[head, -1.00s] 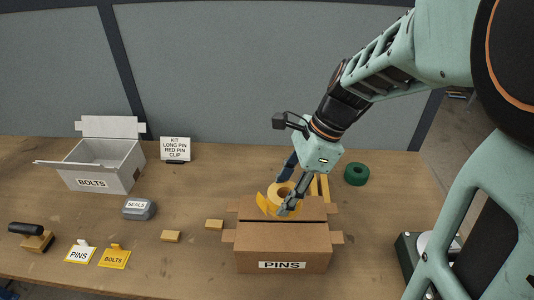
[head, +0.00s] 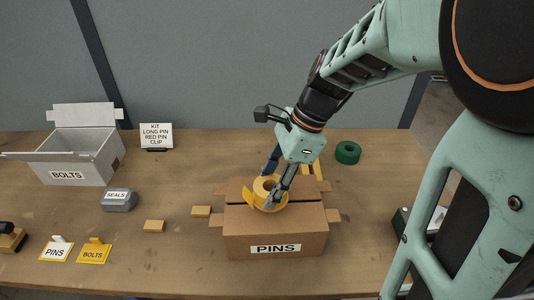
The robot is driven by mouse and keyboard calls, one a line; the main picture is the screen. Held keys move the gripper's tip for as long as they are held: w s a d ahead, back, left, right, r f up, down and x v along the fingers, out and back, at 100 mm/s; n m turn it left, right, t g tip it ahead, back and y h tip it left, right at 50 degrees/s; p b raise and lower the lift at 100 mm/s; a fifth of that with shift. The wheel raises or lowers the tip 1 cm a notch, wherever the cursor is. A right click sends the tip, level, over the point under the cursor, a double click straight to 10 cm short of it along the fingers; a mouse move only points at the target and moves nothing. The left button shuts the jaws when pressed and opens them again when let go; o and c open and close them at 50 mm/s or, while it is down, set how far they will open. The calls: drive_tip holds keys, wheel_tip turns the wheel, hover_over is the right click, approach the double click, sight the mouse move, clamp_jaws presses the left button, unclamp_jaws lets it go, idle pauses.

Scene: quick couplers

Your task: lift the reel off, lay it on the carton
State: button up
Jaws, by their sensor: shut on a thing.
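The yellow reel (head: 267,186) is in my gripper (head: 273,183) in the head view. One finger is at its near right side; the other goes down behind it. A curved yellow piece sticks out at the reel's left. The reel is over the top of the brown carton (head: 250,246) labelled PINS. I cannot tell whether it touches the carton. The gripper partly hides the reel.
Yellow bars (head: 317,170) stand behind the carton. A green roll (head: 347,153) lies at the back right. A white BOLTS box (head: 75,160), a grey SEALS case (head: 119,200) and small tan blocks (head: 154,226) are to the left.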

drive_tip(key=shift+f+b, duration=0.45)
drive_tip(key=shift+f, duration=0.65)
drive_tip(key=o, duration=1.4)
drive_tip(key=shift+c, duration=0.2)
